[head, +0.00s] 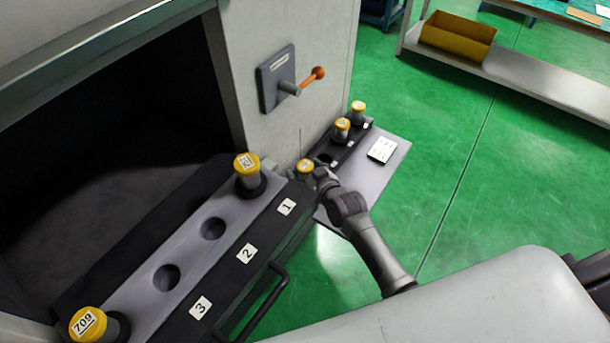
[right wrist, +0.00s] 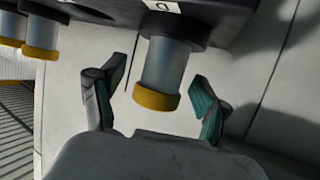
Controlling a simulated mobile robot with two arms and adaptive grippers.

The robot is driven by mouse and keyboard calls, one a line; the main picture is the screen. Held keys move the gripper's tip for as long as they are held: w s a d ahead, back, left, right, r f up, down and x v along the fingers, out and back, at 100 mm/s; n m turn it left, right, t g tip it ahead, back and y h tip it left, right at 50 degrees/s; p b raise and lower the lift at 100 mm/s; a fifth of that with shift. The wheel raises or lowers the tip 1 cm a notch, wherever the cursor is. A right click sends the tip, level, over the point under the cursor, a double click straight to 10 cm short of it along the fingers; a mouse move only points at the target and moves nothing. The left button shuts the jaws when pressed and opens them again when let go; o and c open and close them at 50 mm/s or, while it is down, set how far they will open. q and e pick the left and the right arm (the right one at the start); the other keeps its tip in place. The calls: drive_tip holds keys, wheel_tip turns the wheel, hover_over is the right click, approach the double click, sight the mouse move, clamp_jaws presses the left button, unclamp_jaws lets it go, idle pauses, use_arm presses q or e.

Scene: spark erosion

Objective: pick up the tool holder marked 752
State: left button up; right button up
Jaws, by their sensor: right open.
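A tool holder with a yellow cap (head: 305,165) stands at the near end of the side rack in the head view; its label is too small to read surely. My right gripper (head: 311,173) is at this holder, open. In the right wrist view the holder (right wrist: 163,73) hangs between the two spread fingers (right wrist: 159,82), with a gap on both sides. Two more yellow-capped holders stand farther along the rack (head: 341,130) (head: 358,112). My left gripper is out of view.
The dark tool bench (head: 228,250) with empty round holes and a handle (head: 262,303) lies to the left. A lever with an orange knob (head: 318,72) sticks out of the machine wall above the rack. Green floor is free at right.

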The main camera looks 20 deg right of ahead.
clamp_jaws()
drive_tip(key=shift+r, duration=0.1)
idle(0.3)
